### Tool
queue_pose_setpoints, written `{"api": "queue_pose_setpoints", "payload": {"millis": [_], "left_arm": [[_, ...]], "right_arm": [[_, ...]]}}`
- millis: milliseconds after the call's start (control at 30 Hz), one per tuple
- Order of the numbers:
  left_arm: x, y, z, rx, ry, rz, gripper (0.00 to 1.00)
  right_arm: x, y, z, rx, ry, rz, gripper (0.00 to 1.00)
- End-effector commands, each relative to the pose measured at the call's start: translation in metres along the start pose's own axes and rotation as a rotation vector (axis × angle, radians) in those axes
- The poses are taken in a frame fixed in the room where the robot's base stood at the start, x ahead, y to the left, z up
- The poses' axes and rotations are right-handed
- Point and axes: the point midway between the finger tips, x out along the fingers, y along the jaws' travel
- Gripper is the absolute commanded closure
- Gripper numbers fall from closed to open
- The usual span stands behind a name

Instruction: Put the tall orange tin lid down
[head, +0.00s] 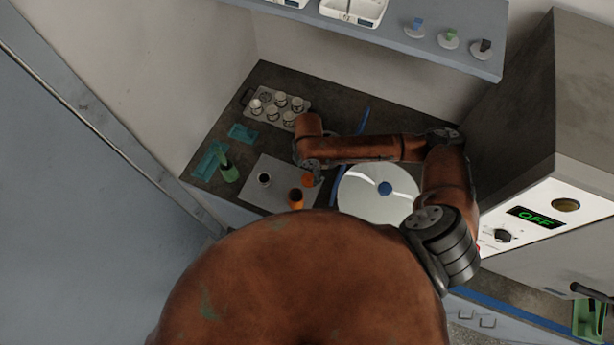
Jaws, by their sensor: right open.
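The tall orange tin (296,200) stands with its dark open top showing, near the front edge of a pale mat (255,190). Its orange lid (308,181) is a small orange disc just behind and right of the tin, at the mat's right side. My right gripper (316,177) is open, pointing down right at the lid and partly covering it. Whether a finger still touches the lid is too small to tell. My left gripper is not in view.
A small pale cup with dark contents (264,179) stands on the mat. A large round white disc (378,197) lies right; a grey oven (545,200) stands beyond.

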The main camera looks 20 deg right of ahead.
Motion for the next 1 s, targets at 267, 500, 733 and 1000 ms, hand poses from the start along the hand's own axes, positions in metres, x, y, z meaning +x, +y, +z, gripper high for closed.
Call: {"api": "queue_pose_setpoints", "payload": {"millis": [267,500,733,1000], "left_arm": [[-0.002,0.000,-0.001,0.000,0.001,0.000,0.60],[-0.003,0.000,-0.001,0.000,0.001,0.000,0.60],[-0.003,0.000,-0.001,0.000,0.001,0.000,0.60],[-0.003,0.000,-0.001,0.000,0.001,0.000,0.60]], "right_arm": [[-0.051,0.001,0.000,0.001,0.001,0.001,0.40],[-0.065,0.000,0.000,0.000,0.001,-0.001,0.40],[-0.066,0.000,0.000,0.001,0.001,-0.001,0.40],[-0.065,0.000,0.000,0.001,0.001,-0.001,0.40]]}}
